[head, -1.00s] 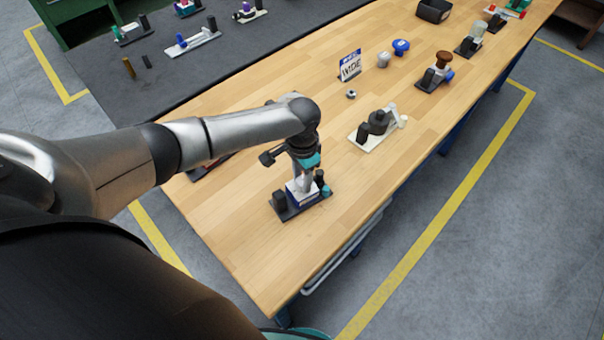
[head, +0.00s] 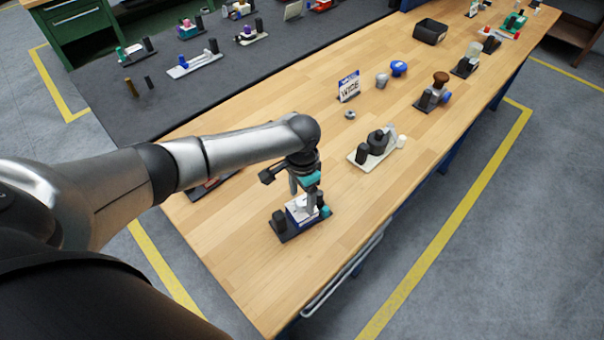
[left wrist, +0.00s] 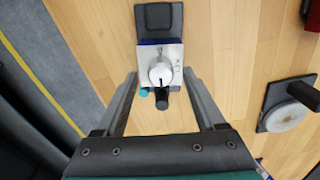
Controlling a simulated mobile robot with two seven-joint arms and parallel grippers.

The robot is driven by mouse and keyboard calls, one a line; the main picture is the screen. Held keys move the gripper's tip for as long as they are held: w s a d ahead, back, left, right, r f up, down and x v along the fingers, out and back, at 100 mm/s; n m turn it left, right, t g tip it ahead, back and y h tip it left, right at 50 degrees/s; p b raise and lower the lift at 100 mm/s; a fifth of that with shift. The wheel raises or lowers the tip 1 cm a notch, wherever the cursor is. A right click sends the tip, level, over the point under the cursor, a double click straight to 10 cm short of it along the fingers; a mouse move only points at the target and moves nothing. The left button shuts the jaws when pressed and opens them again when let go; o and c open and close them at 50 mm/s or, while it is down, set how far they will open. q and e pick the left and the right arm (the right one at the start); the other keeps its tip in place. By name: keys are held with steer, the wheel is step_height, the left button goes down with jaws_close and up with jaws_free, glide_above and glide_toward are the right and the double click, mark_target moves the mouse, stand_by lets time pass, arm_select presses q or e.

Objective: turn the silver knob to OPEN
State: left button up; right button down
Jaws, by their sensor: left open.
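The silver knob (left wrist: 160,74) is round and sits on a pale metal plate (left wrist: 172,54) on a dark-based valve unit. A dark mark on its face points to the lower edge in the left wrist view. The plate's small lettering is unreadable. In the head view the valve unit (head: 281,226) stands on the bench, and my gripper partly hides the knob. My left gripper (head: 302,192) is open above the unit, pointing down. In the left wrist view its fingers (left wrist: 160,77) lie on either side of the knob, with gaps showing. My right gripper is not in view.
A black post (left wrist: 162,98) and a teal cap (left wrist: 143,92) stand close to the knob, between the fingers. Another unit with a cream base (head: 360,158) is farther right on the bench (head: 250,265). The front bench is clear.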

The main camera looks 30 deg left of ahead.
mark_target(302, 201)
arm_select(q)
step_height(302, 201, up, 14)
steer(key=shift+p, duration=0.35)
